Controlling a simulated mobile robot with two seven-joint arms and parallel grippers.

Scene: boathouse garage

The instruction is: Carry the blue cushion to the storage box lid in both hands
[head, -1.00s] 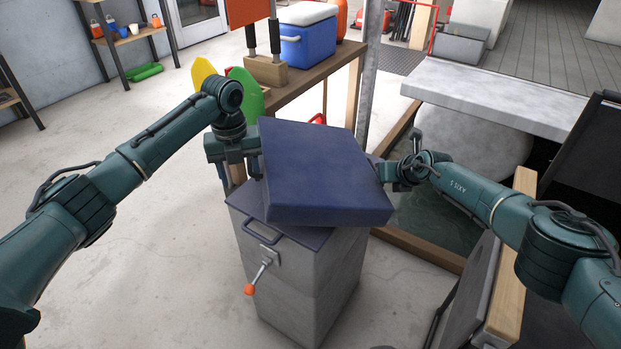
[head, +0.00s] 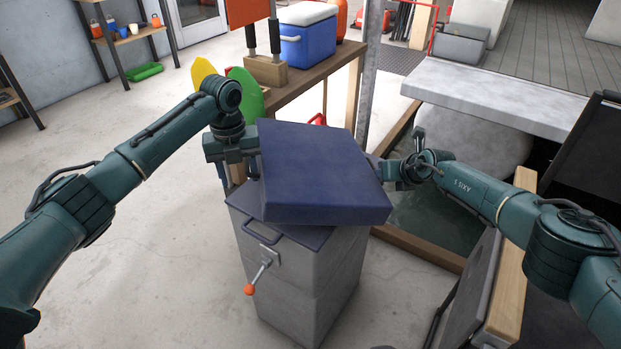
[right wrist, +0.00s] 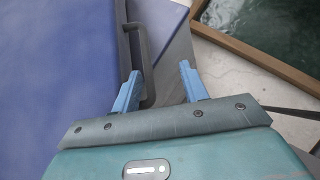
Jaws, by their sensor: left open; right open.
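The blue cushion (head: 322,170) lies flat on top of the storage box lid (head: 302,238), slightly turned and covering most of it. Only the lid's front strip with a handle shows in the head view. My left gripper (head: 245,172) is open close beside the cushion's left edge; its fingertips are partly hidden. My right gripper (head: 384,172) is open just beyond the cushion's right edge. In the right wrist view, the cushion (right wrist: 50,70) fills the left side, and the open, empty fingers (right wrist: 160,90) are beside a dark handle (right wrist: 138,55).
The grey storage box (head: 310,285) has an orange-knobbed latch (head: 250,289) in front. A workbench (head: 330,70) with a blue cooler (head: 306,45) stands behind. A wood-framed water opening (head: 425,215) and pale ledge (head: 490,88) lie to the right.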

